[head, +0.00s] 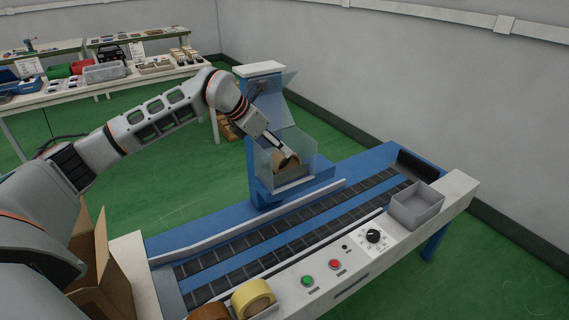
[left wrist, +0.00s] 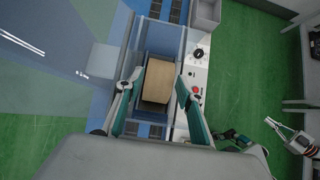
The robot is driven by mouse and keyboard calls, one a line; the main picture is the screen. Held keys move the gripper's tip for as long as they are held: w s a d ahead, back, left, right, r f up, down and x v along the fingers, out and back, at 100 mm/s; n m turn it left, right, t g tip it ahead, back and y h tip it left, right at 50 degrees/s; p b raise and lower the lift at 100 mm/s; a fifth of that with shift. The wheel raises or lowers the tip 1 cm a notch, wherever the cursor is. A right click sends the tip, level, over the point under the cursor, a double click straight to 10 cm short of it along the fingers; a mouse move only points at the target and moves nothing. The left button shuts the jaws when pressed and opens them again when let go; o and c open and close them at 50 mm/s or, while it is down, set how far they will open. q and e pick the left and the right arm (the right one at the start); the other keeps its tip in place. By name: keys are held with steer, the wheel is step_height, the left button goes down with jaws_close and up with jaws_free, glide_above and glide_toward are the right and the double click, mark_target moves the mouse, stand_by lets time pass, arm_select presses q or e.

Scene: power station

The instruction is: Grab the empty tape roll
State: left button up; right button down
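A brown tape roll (head: 290,163) sits in the clear-walled holder (head: 305,150) on the blue machine, partly hidden by my left gripper. My left gripper (head: 284,153) reaches down into this holder from the left. In the left wrist view a tan roll (left wrist: 157,80) lies between the two spread fingers of my left gripper (left wrist: 158,76). The left finger looks close to its edge; a small gap shows at the right finger. I cannot tell if either finger touches it. What looks like my right gripper (left wrist: 278,126) is at the right edge of the left wrist view, small and unclear.
The conveyor (head: 250,240) has a grey tray (head: 417,205) at its right end and a red button (head: 334,264) at its front. A yellow tape roll (head: 252,297) stands at the front edge. An open cardboard box (head: 98,265) is at the left. Crowded tables (head: 110,85) stand behind.

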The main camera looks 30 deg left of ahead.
mark_target(285, 163)
arm_select(q)
steer(key=x, duration=0.4)
steer(key=shift+s+f, duration=0.1)
steer(key=shift+f, duration=0.05)
steer(key=c, duration=0.5)
steer(key=shift+r, duration=0.2)
